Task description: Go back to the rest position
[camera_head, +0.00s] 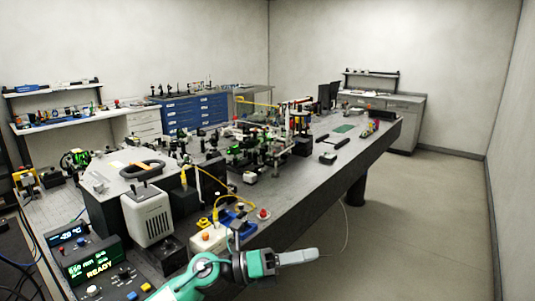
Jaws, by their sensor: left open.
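My left gripper (310,254) is at the lower middle of the head view, at the end of my green and grey arm. Its grey fingers point right, seen from the side, past the front edge of the bench (285,211) and over the floor. The gap between the fingers is hard to see at this angle; the gripper is open and nothing shows in it. My right gripper is not in view.
A white box with an orange button (207,238) stands on the bench close behind my left arm. A controller reading READY (93,265) and a grey vented unit (148,214) are to its left. Optics crowd the bench. The floor (420,230) at right is clear.

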